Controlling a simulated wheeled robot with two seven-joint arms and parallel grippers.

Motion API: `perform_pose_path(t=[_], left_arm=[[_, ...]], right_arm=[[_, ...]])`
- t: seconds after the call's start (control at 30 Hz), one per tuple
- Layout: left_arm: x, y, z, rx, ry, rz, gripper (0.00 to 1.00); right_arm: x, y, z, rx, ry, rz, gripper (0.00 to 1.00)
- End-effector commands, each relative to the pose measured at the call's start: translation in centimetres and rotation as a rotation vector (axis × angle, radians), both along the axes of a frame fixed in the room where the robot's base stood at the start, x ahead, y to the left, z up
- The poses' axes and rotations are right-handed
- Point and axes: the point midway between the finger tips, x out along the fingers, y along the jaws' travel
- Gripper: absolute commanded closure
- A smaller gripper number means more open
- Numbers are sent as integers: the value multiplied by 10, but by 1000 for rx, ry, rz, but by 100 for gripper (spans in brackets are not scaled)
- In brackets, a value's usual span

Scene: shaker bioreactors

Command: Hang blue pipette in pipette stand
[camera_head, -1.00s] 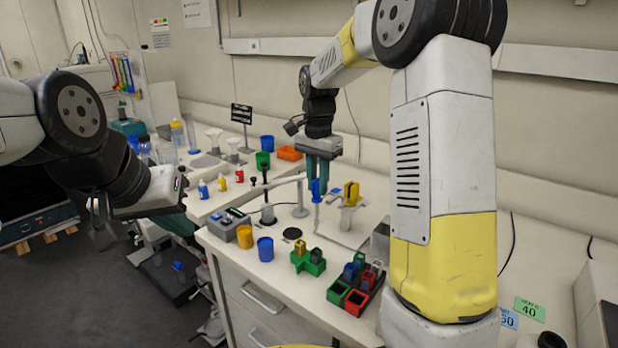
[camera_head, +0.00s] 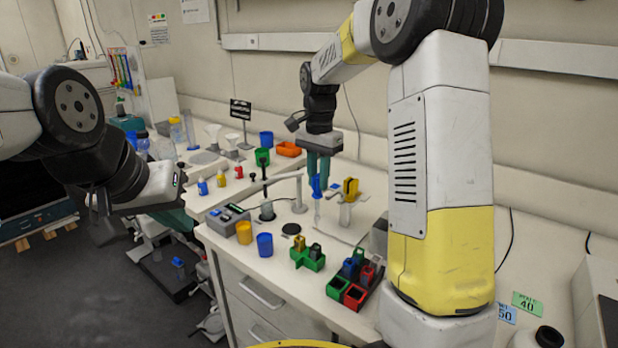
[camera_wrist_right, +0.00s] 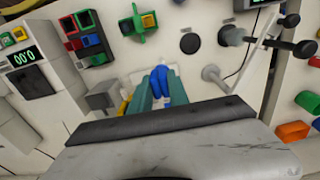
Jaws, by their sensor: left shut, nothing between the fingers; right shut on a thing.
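The blue pipette (camera_head: 316,188) hangs upright below my right gripper (camera_head: 318,172), which is shut on its top. In the right wrist view the blue pipette (camera_wrist_right: 161,80) shows between the teal fingers of my right gripper (camera_wrist_right: 162,88). The pipette stand (camera_head: 346,212) is just to the right of it, with a yellow pipette (camera_head: 351,188) on it. The gap between the blue pipette and the stand is hard to judge. My left gripper (camera_head: 104,212) is at the left, away from the bench, shut and empty.
A grey post with a horizontal arm (camera_head: 299,192) stands left of the pipette. Yellow (camera_head: 244,232) and blue (camera_head: 265,245) cups, a green block rack (camera_head: 307,257) and a red-green rack (camera_head: 354,292) line the front. Bottles and funnels stand further back.

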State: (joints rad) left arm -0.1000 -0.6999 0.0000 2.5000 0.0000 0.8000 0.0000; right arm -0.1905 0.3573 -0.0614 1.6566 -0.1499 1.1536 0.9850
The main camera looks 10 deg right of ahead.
Motion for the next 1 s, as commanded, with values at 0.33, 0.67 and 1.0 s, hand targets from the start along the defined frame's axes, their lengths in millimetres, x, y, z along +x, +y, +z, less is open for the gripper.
perform_pose_path(t=[0.33,0.67,1.0], left_arm=[[0,0,0,0,0,0,100],[0,0,0,0,0,0,100],[0,0,0,0,0,0,100]], right_arm=[[8,-8,0,0,0,0,100],[15,-15,0,0,0,0,100],[22,-22,0,0,0,-1,100]])
